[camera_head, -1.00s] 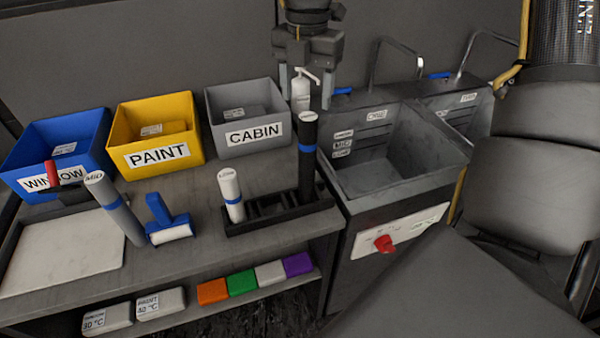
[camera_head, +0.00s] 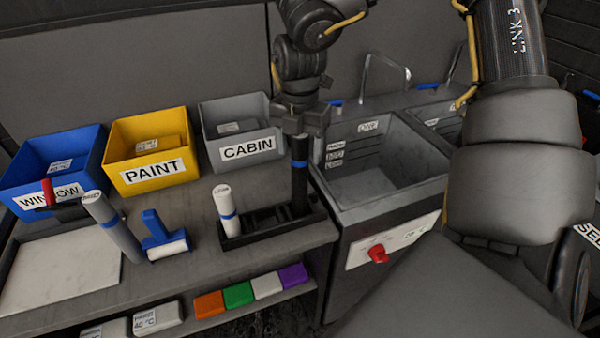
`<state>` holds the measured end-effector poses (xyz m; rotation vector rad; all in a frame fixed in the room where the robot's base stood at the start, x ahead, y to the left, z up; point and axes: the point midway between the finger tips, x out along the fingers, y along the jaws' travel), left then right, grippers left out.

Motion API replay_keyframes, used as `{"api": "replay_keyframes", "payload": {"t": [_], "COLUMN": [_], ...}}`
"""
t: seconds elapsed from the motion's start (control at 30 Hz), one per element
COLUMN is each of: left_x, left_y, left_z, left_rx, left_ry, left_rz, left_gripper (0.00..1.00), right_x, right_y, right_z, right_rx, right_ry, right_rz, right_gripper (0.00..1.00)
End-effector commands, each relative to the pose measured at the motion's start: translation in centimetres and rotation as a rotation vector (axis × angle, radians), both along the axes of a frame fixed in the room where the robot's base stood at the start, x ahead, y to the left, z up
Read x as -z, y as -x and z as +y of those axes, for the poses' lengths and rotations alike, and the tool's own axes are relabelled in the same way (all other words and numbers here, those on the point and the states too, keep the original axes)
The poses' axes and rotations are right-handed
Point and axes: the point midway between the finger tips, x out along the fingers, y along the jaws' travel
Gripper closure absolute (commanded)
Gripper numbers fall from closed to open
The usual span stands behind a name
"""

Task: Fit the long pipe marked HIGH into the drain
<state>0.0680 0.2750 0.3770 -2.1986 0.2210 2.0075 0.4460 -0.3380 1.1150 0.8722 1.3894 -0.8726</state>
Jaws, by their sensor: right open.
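The long black pipe (camera_head: 300,190) with a blue band stands upright in a black rack (camera_head: 265,236) at the bench's right end. Its top is covered by my gripper, so no marking reads. My right gripper (camera_head: 302,150) points down over the pipe's top, open, with the fingers at its sides; I cannot tell whether they touch it. A shorter white pipe (camera_head: 226,208) with a blue band stands in the rack's left part. A grey pipe (camera_head: 112,225) marked MID leans further left. The drain is not visible. My left gripper is out of view.
A grey sink (camera_head: 350,205) labelled ONE stands right of the rack, with a red knob (camera_head: 377,254) on its front. Blue, yellow (camera_head: 150,175) and grey (camera_head: 245,172) bins line the bench's back. A blue-handled roller (camera_head: 160,235) lies between the pipes.

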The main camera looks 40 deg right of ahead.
Motion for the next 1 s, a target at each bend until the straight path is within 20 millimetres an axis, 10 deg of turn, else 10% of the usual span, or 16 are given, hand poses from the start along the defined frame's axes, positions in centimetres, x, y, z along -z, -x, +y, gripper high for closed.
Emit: {"api": "replay_keyframes", "payload": {"t": [0.37, 0.83, 1.0], "left_x": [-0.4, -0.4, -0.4], "left_y": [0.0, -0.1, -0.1], "left_z": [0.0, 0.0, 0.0], "left_rx": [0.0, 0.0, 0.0], "left_ry": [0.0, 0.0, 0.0], "left_rz": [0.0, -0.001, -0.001], "left_gripper": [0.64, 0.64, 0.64], "right_x": [1.6, 1.5, 1.5], "right_y": [0.0, 0.0, 0.0], "right_z": [0.0, 0.0, 0.0], "right_rx": [0.0, 0.0, 0.0], "right_ry": [0.0, 0.0, 0.0], "right_rz": [-0.001, -0.001, -0.002], "right_gripper": [0.39, 0.97, 1.0]}}
